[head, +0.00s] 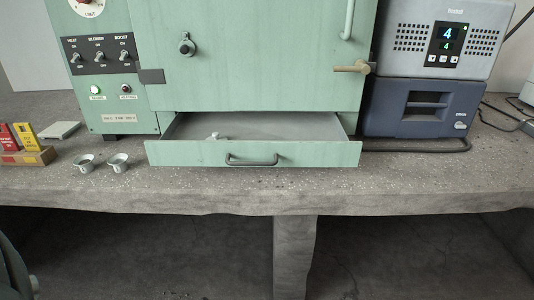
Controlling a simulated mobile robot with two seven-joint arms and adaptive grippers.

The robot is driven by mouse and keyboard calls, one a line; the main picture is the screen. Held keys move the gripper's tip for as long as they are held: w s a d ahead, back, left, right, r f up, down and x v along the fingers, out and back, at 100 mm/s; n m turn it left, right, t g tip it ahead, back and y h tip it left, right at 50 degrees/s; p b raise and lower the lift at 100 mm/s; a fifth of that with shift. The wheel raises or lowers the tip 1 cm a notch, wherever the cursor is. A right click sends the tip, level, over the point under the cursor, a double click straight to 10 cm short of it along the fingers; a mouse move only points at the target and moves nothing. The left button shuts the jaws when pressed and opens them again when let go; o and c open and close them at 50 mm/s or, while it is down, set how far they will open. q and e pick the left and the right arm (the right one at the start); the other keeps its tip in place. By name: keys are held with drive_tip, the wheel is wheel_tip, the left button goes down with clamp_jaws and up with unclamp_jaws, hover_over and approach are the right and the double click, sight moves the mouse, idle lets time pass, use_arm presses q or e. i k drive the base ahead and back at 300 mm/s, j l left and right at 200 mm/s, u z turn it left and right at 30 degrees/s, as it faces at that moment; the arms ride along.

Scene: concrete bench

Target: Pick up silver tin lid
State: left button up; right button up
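I cannot make out a silver tin lid for certain. Two small silver cup-like pieces with flared rims stand on the bench at left: a left metal cup (84,163) and a right metal cup (119,162), side by side and apart. A small pale object (215,136) lies inside the open drawer (252,154), too small to identify. Neither of my grippers shows in the head view.
The pulled-out drawer of the green cabinet (240,60) juts over the concrete bench (420,185). Red and yellow pieces in a wooden holder (28,157) and a pale flat box (60,131) sit at left. A grey-blue device (420,105) stands right. The front right bench is clear.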

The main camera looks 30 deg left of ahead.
sight(215, 136)
drive_tip(key=u, duration=1.3)
drive_tip(key=i+l, duration=0.2)
drive_tip(key=l, duration=0.2)
drive_tip(key=i+l+z, duration=0.1)
drive_tip(key=l, duration=0.25)
drive_tip(key=i+l+z, duration=0.1)
drive_tip(key=i+l, duration=0.2)
drive_tip(key=k+j, duration=0.35)
drive_tip(key=j, duration=0.25)
drive_tip(key=i+l, duration=0.15)
drive_tip(key=l, duration=0.15)
drive_tip(key=i+l, duration=0.2)
drive_tip(key=i+l+u, duration=0.1)
drive_tip(key=l, duration=0.3)
drive_tip(key=i, duration=0.05)
